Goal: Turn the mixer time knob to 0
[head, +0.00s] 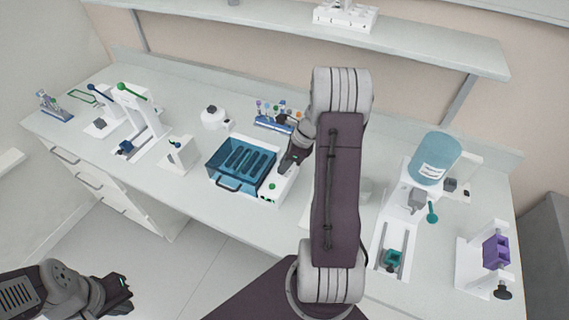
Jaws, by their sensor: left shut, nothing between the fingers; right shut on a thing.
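The mixer has a see-through blue box (226,170) with dark slots inside and a white control panel (283,188) on its right side. A green knob (272,186) shows near the front of the panel. My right gripper (287,168) reaches down onto the panel just behind that knob and is shut on a knob there, which the fingers hide. I cannot read any dial setting. My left gripper (123,294) is shut and empty at the lower left, away from the bench.
A tube rack (272,124) and white bottle (214,118) stand behind the mixer. White stands (135,115) are at left. A blue-topped dispenser (433,157) and purple-block device (495,252) are at right. My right arm covers the bench's middle. A shelf (420,40) runs above.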

